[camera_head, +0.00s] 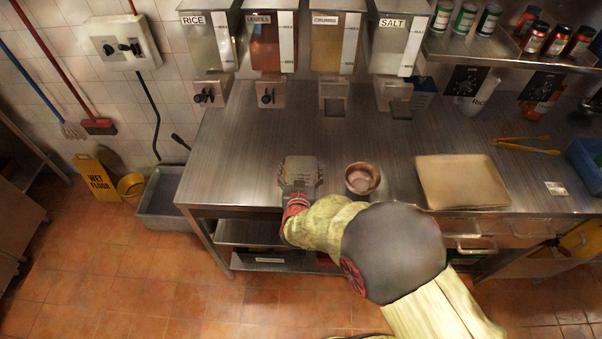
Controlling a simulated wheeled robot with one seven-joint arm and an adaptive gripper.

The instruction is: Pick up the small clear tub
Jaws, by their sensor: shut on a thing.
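My gripper (299,169) is over the front part of the steel counter, left of a round copper-coloured bowl. No other clear tub stands out on the counter.
The copper-coloured bowl (362,178) stands close to the right of my gripper. A tan board (462,181) lies further right, with yellow tongs (527,145) beyond it. Labelled dispensers (279,45) hang along the back. The counter (237,150) left of my gripper is clear.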

